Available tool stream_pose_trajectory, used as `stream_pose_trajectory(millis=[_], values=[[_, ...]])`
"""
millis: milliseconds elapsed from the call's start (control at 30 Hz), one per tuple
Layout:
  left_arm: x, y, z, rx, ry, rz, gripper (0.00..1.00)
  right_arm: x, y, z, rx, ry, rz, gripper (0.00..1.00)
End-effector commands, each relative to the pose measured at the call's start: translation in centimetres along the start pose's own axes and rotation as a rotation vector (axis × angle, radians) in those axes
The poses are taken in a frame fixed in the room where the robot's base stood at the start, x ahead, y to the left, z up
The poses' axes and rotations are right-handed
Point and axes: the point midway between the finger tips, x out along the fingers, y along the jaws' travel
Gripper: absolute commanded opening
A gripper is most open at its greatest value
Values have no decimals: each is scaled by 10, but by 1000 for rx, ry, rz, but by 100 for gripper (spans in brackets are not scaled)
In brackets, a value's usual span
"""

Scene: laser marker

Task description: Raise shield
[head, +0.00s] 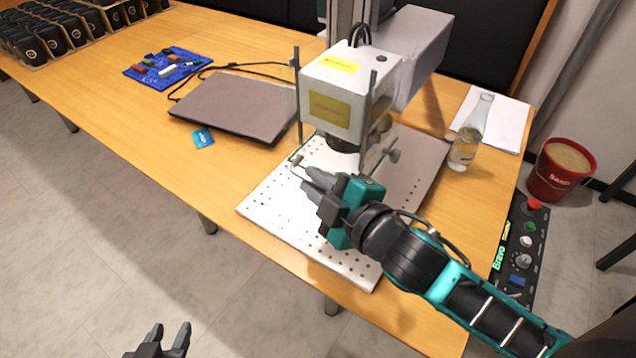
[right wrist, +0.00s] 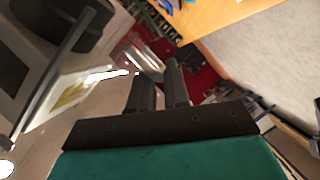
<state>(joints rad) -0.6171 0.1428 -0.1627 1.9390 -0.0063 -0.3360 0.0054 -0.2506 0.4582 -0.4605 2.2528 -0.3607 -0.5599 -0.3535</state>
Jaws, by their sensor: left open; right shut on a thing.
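The laser marker's white head (head: 345,95) hangs on its column above a perforated metal plate (head: 275,205). Two upright metal posts flank the head; a clear shield panel between them is hard to make out. My right gripper (head: 306,179) is low in front of the head, just above the plate, its fingers closed on a small metal handle (head: 297,161) that seems to belong to the shield. In the right wrist view the right gripper's fingers (right wrist: 160,80) are close together, with a bright rod (right wrist: 105,77) at their tips. My left gripper (head: 170,334) is open and empty, over the floor at the bottom.
A closed laptop (head: 235,105), a blue card (head: 202,138) and a blue tray (head: 165,68) lie left of the plate. A glass bottle (head: 468,135) stands to its right. A control panel (head: 519,245) with a red button and a red sand bucket (head: 560,168) are at the right.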

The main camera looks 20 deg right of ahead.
Motion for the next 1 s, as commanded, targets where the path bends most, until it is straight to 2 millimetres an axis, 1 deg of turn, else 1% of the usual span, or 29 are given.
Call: stream_pose_trajectory(millis=[33,233,467,567,667,900,1000], values=[[0,0,-1,0,1,0,43,0,0,-2,4,5,0,17],[0,0,-1,0,2,1,43,0,0,-1,2,3,1,36],[-1,1,2,-1,-3,2,43,0,0,0,1,1,1,36],[-2,2,3,-1,-6,3,43,-5,-1,0,1,0,0,36],[-2,2,4,-1,-7,3,43,-15,-1,1,1,0,-1,36],[0,2,7,-2,-8,3,43,-50,-2,1,2,0,-3,36],[0,2,8,-1,-8,2,43,-60,-2,1,3,0,-1,36]])
